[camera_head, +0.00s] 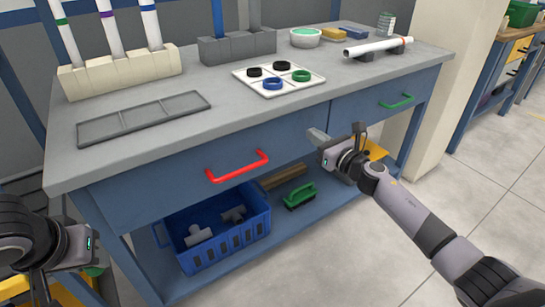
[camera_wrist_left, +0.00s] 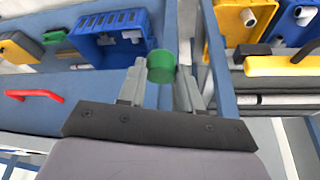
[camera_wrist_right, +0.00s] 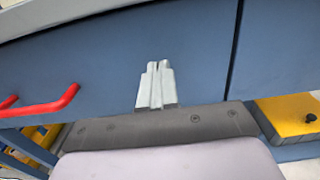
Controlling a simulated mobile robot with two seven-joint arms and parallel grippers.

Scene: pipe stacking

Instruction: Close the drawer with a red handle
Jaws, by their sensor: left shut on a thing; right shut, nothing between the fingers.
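The drawer with a red handle (camera_head: 150,195) is on the left of the workbench front. Its front looks about flush with the bench, though a small gap cannot be ruled out. The red handle (camera_head: 238,166) also shows at the left of the right wrist view (camera_wrist_right: 45,106). My right gripper (camera_head: 318,136) is shut and empty, its fingertips (camera_wrist_right: 157,66) at the right part of this drawer front; contact cannot be told. My left gripper (camera_wrist_left: 162,72) is shut on a green cylindrical piece (camera_wrist_left: 161,66), low at the left of the bench.
The drawer with a green handle (camera_head: 380,108) is to the right. A blue crate (camera_head: 222,246) with grey fittings and a green brush (camera_head: 300,195) sit on the lower shelf. The bench top holds a grey tray (camera_head: 145,117), pipe holders and a white board with rings (camera_head: 278,80).

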